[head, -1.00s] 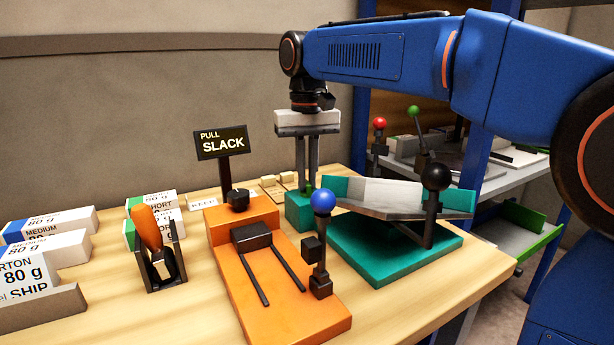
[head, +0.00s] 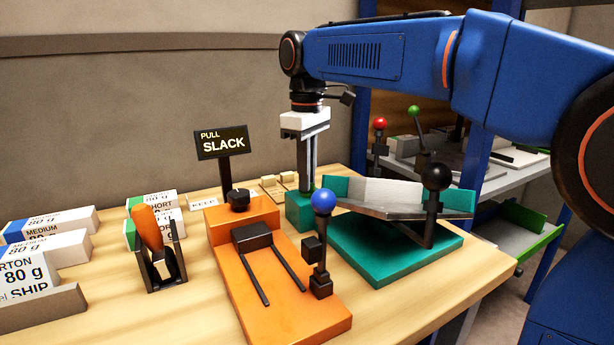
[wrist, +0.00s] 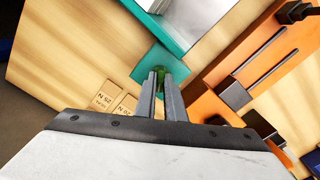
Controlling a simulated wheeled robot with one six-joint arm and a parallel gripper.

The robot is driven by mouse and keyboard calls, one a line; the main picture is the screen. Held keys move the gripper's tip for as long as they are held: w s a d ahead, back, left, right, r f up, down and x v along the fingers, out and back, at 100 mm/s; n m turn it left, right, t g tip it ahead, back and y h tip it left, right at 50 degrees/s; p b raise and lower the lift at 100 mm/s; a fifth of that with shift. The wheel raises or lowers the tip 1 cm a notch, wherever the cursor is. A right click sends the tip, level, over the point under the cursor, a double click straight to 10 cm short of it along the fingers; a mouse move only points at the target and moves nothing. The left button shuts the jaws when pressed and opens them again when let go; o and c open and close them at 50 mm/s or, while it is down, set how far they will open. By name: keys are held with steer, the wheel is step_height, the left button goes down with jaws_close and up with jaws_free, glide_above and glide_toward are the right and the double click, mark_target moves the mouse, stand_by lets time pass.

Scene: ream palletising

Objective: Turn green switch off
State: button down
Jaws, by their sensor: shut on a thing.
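The green switch is a small green lever (wrist: 160,72) on a teal block (head: 299,211) at the back of the wooden table. My gripper (head: 306,188) points straight down over this block. In the wrist view the fingertips (wrist: 161,77) are on either side of the green lever and shut on it. In the head view the fingers hide the lever, so I cannot tell which way it leans.
A teal base (head: 395,250) with a grey tilted tray and black-knobbed lever stands close on the right. An orange unit (head: 290,310) with a blue-knobbed lever (head: 322,202) and SLACK sign (head: 221,142) is in front. Paper reams (head: 60,250) lie left.

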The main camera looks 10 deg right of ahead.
steer(key=shift+n, duration=0.4)
steer(key=c, duration=1.8)
jaws_free()
steer(key=shift+c, duration=0.2)
steer(key=shift+r, duration=0.1)
step_height(320, 180, up, 17)
steer(key=shift+r, duration=0.1)
